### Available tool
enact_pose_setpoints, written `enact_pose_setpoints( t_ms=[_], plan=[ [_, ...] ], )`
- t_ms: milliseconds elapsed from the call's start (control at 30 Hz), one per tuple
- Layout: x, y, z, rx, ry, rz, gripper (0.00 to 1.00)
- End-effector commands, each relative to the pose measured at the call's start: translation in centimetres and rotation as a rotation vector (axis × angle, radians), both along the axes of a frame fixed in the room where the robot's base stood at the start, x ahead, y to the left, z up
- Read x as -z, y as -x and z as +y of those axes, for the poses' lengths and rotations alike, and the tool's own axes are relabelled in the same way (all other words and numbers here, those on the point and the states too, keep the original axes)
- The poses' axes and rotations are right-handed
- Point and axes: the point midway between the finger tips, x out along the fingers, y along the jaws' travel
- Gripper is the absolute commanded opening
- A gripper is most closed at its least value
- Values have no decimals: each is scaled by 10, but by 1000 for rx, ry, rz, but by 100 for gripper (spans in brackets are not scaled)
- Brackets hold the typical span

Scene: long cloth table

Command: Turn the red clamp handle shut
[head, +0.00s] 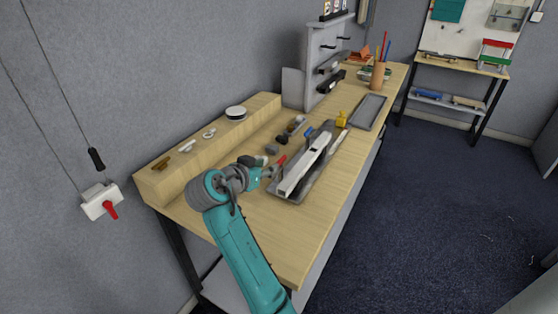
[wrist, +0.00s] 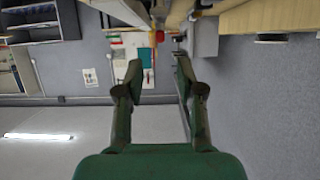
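The red clamp handle (head: 281,160) is a small red bar beside a long pale clamped piece (head: 304,166), which lies on a dark grey tray (head: 318,176) on the table. My gripper (head: 268,171) is just left of the handle in the head view, low over the table; whether they touch cannot be told. In the wrist view my gripper (wrist: 160,82) has its two fingers apart with nothing between them.
A blue part (head: 309,131) and a yellow object (head: 341,119) are beyond the handle. Small dark parts (head: 272,149) lie near my gripper. A raised wooden shelf (head: 220,135) runs along the wall. A wall box with a red lever (head: 110,210) hangs at left. The table's right front is clear.

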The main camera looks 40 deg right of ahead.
Motion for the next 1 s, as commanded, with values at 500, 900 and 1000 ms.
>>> enact_pose_setpoints(
  t_ms=[500, 900, 1000],
  plan=[
    [28, -23, -63, 1, -1, 1, 38],
    [29, -24, -66, 0, -1, 0, 28],
    [29, -24, -66, 0, -1, 0, 2]
  ],
)
